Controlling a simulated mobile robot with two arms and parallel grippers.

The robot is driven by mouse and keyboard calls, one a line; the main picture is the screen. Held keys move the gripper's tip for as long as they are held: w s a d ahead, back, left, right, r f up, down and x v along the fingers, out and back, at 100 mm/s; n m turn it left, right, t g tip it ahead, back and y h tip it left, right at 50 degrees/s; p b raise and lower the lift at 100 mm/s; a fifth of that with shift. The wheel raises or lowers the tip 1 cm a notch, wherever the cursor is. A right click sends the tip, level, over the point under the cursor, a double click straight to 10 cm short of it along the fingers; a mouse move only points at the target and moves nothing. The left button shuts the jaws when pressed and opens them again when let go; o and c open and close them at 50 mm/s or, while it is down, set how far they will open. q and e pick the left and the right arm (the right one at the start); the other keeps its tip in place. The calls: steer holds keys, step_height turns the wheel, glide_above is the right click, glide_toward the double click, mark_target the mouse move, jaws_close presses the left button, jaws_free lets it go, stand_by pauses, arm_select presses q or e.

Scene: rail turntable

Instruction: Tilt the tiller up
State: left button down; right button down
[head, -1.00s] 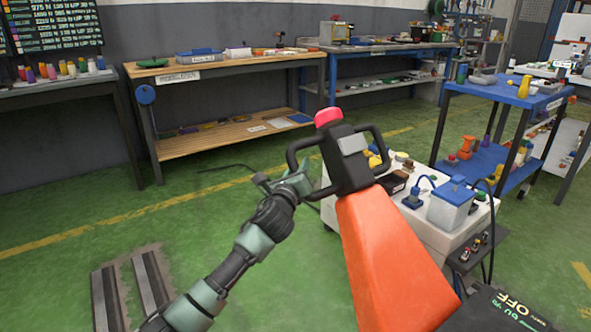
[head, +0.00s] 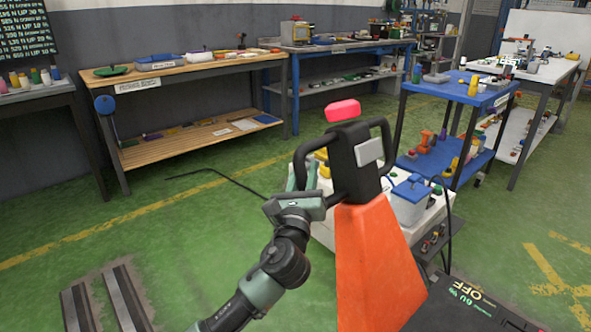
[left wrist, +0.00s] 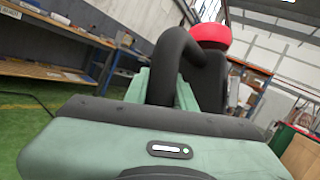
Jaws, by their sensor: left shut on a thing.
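The tiller has an orange shaft (head: 368,265) and a black head (head: 352,160) with a loop handle on each side and a red button (head: 342,110) on top. It stands nearly upright in the head view. My left gripper (head: 302,180) is shut on the tiller's left loop handle (head: 308,148). In the left wrist view the green fingers (left wrist: 163,85) sit on either side of the black handle loop (left wrist: 168,62), with the red button (left wrist: 210,34) behind. My right gripper is not in view.
A white cart (head: 330,227) with several parts stands close behind the tiller. A blue trolley (head: 462,84) is beyond it. A wooden workbench (head: 185,75) lines the wall. Metal rails (head: 105,297) lie in the floor at lower left. Green floor between them is open.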

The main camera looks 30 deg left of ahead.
mark_target(303, 188)
arm_select(q)
steer(key=shift+d+f, duration=0.1)
steer(key=c, duration=1.2)
jaws_free()
steer(key=shift+w, duration=0.1)
steer(key=shift+o, duration=0.2)
steer(key=v, duration=0.7)
steer(key=shift+f, duration=0.1)
steer(key=shift+s, duration=0.45)
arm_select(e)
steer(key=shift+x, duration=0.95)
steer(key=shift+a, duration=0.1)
